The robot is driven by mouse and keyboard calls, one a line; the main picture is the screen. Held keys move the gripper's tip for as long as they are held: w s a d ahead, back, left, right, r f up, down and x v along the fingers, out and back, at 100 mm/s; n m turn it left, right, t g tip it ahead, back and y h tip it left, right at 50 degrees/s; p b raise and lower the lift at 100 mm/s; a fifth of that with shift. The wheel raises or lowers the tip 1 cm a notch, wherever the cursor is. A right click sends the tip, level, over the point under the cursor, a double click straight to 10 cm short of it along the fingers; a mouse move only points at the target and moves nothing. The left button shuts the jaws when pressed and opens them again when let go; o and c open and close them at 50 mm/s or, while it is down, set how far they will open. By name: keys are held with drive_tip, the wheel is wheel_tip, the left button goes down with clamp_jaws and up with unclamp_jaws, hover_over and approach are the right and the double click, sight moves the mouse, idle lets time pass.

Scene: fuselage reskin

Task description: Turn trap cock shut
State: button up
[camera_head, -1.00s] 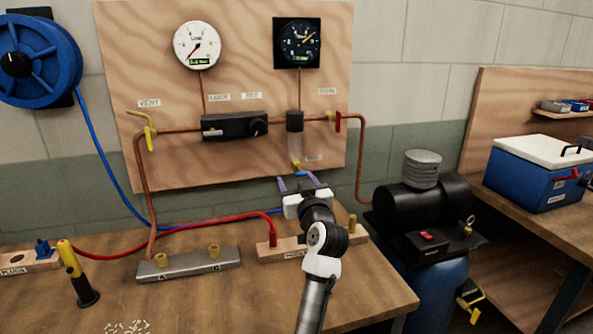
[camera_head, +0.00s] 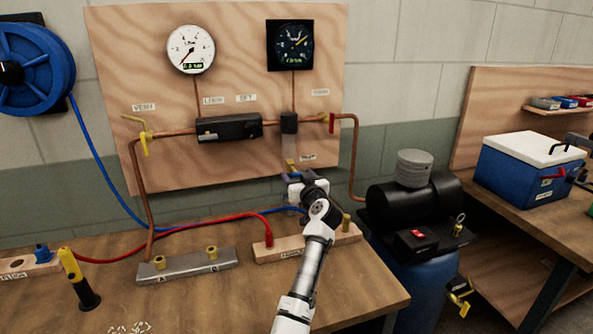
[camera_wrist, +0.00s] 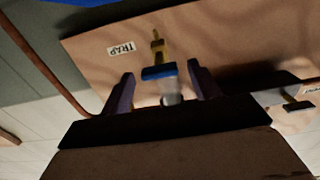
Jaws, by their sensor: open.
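The trap cock is a small brass valve with a blue handle below the clear trap bowl (camera_head: 289,148) on the wooden panel. In the wrist view its blue handle (camera_wrist: 159,72) lies crosswise between my two fingers, with the brass stem (camera_wrist: 157,45) beyond it and the TRAP label to its left. My gripper (camera_head: 302,177) is just below the cock in the head view, its fingers open. In the wrist view the open purple fingers (camera_wrist: 160,85) stand on either side of the handle with gaps. In the head view my gripper partly hides the blue handle.
The wooden panel (camera_head: 120,80) carries gauges, copper pipes, a black regulator (camera_head: 228,128), a yellow vent lever (camera_head: 144,140) and a red-handled valve (camera_head: 332,122). Below, the bench (camera_head: 200,300) holds a metal block and hoses. A black compressor (camera_head: 415,200) stands to the right.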

drive_tip(key=shift+x, duration=1)
drive_tip(key=c, duration=1)
